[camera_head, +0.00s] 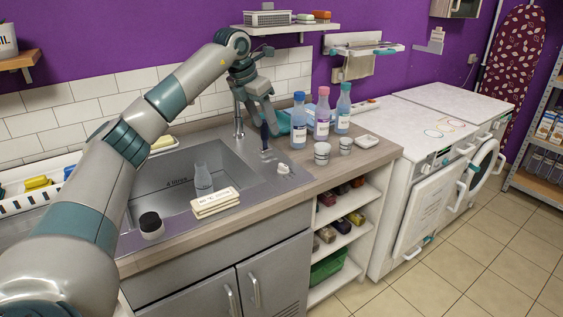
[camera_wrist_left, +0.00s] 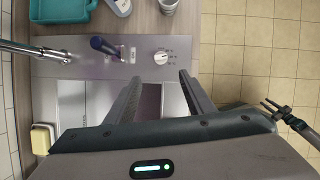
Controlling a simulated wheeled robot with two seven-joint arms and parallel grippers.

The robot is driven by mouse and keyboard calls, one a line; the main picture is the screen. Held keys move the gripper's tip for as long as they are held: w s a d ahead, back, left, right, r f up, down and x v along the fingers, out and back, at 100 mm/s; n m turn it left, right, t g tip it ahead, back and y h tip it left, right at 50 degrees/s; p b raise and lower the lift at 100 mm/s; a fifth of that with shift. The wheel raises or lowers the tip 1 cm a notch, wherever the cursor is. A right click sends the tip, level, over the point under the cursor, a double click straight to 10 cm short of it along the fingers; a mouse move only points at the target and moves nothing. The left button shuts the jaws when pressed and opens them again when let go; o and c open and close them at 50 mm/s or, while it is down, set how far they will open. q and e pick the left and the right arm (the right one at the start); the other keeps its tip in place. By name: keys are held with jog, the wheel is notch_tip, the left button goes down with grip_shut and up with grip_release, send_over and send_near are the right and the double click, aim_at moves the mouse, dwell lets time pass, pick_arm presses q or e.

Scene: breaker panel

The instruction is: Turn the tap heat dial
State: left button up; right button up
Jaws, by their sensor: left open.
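The tap heat dial is a small white knob (camera_head: 284,168) with markings around it. It stands on the steel sink top at the right of the basin, and also shows in the left wrist view (camera_wrist_left: 161,58). My left gripper (camera_head: 262,120) is above the back of the sink top, by the tap (camera_head: 238,125). In the left wrist view its two fingers (camera_wrist_left: 160,90) are apart, with nothing between them. The dial shows beyond the fingertips and is not touched. A dark forked shape at the right of that view (camera_wrist_left: 285,115) may be my right gripper; its jaws are unclear.
A dark blue-handled lever (camera_wrist_left: 104,46) stands between tap and dial. Several bottles (camera_head: 322,115) and two cups (camera_head: 322,153) stand behind and right of the dial. The counter right of the dial is partly clear.

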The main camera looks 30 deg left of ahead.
pick_arm(q)
jog(key=p, duration=0.2)
send_near(283, 165)
jog(key=p+x, duration=0.1)
jog(key=x, duration=0.6)
jog(key=shift+w, duration=0.15)
jog(key=shift+w+f, duration=0.15)
jog(key=shift+f, duration=0.4)
pick_arm(e)
jog(key=shift+g, duration=0.5)
jog(key=shift+s+d+f, duration=0.25)
jog(key=shift+s, duration=0.65)
jog(key=shift+s+d+f, duration=0.2)
jog(key=shift+s+d, duration=0.05)
jog(key=shift+s, duration=0.65)
jog(key=shift+s+d+f, duration=0.25)
jog(key=shift+s, duration=0.65)
pick_arm(q)
jog(key=shift+c, duration=0.5)
pick_arm(e)
jog(key=shift+w, duration=0.1)
pick_arm(q)
jog(key=c, duration=0.9)
jog(key=shift+c, duration=0.2)
pick_arm(e)
jog(key=shift+w+r, duration=0.1)
jog(key=shift+w, duration=0.05)
